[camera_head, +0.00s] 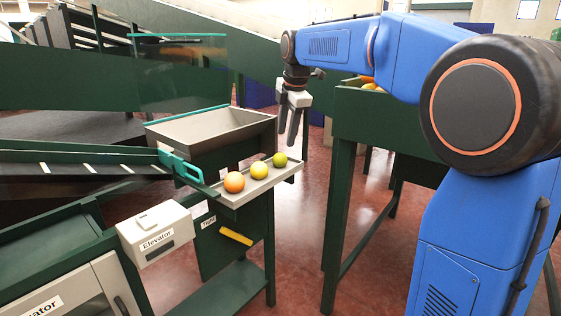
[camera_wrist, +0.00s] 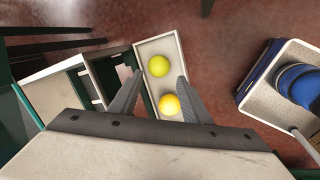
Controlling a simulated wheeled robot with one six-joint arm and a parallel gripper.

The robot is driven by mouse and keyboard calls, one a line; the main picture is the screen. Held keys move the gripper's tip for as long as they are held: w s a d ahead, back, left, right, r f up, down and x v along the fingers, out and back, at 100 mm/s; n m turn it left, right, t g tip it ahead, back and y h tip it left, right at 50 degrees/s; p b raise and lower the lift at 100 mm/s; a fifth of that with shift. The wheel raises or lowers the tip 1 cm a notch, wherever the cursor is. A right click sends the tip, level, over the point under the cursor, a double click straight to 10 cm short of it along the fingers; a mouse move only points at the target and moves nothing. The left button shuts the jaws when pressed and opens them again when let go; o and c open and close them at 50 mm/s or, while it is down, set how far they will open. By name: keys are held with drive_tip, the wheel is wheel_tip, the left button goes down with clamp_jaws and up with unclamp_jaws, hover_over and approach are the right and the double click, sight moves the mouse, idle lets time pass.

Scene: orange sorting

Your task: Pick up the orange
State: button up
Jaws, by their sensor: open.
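An orange fruit (camera_head: 234,182) lies at the near left end of a small pale tray (camera_head: 222,191) in the head view. My gripper (camera_head: 289,138) points down above the far right end of the tray, open and empty, apart from the fruits. The orange one is not visible there, apparently hidden behind the gripper body.
A grey hopper (camera_head: 190,130) with a glass panel (camera_head: 183,75) stands behind the tray. A green conveyor (camera_head: 75,163) and an "Elevator" box (camera_head: 155,235) are at left. A green stand (camera_head: 340,180) with more orange fruit (camera_head: 370,84) is at right. Red floor lies between.

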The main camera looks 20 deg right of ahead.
sight(281, 154)
drive_tip(key=x, duration=0.9)
drive_tip(key=shift+w+a+f, duration=0.15)
drive_tip(key=shift+a+f, duration=0.1)
drive_tip(key=shift+a, duration=0.1)
drive_tip(key=c, duration=0.7)
